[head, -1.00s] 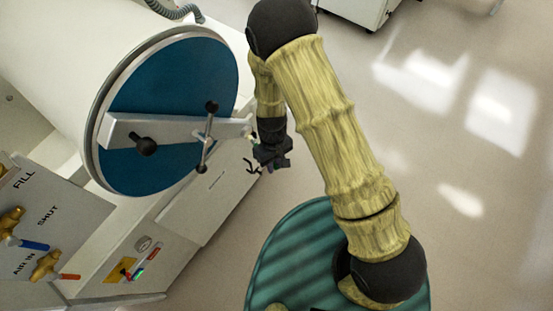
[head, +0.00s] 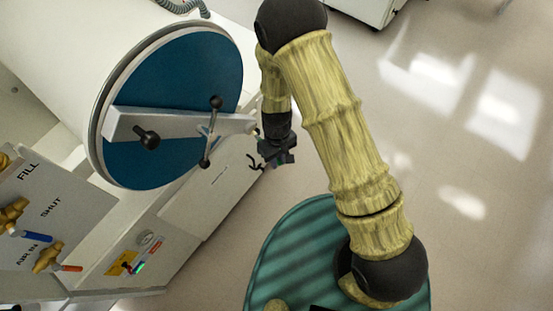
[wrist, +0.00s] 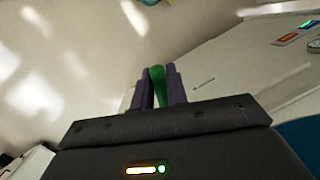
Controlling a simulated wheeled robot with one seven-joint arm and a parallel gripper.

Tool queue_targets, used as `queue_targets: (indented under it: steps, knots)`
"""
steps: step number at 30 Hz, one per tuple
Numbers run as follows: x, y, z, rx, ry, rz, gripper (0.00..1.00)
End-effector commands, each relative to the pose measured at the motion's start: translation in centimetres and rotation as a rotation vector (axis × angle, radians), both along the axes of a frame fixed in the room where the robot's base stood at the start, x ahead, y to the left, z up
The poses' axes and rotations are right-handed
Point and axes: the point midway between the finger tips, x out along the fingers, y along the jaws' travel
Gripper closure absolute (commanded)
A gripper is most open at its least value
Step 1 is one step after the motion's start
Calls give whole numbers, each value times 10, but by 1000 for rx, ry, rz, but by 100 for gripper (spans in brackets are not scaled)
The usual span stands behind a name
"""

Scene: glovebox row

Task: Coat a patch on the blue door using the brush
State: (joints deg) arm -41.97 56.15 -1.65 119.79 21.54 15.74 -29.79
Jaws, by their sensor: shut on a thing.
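The blue door (head: 184,68) is round with a pale rim and stands at upper left in the head view. A grey bar with a black knob and a black-ended cross handle spans it. A blue edge also shows at the lower right of the wrist view (wrist: 301,136). My gripper (head: 280,154) is right of the bar's end, apart from the blue face as far as I can tell. In the wrist view its purple fingers are shut on a green handle (wrist: 158,86), which I take as the brush. The bristles cannot be made out.
A valve panel (head: 60,205) with brass valves and blue and red levers is at lower left. A white cabinet (head: 366,8) stands at the top. The floor at right is clear.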

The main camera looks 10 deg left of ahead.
Motion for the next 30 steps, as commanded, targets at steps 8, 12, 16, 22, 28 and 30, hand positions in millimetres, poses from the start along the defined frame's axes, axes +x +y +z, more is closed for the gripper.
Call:
queue_targets:
  steps: [8,12,16,22,28,30]
  knots:
    - [11,-4,0,1,0,-1,100]
    - [13,-5,0,0,0,1,100]
    - [13,-5,0,0,0,1,100]
    - [9,-3,0,0,0,2,100]
    - [-5,2,0,0,2,3,100]
    - [-9,4,0,0,2,3,100]
